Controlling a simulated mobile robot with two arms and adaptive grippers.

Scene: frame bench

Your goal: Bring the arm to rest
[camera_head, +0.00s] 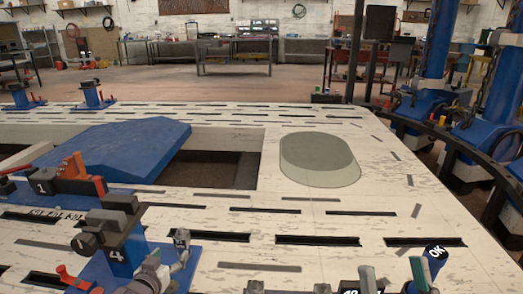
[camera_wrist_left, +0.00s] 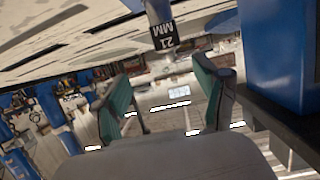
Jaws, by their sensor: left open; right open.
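My left gripper (camera_wrist_left: 165,105) shows in the left wrist view. Its two teal-lined fingers stand wide apart, with nothing between them. I cannot make out my right gripper.
A pale slotted bench (camera_head: 230,222) fills the head view, with a blue plate (camera_head: 125,145) and grey-green oval (camera_head: 320,160). Blue clamp fixtures crowd the front left. A blue post (camera_wrist_left: 273,55) is close right of the left gripper.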

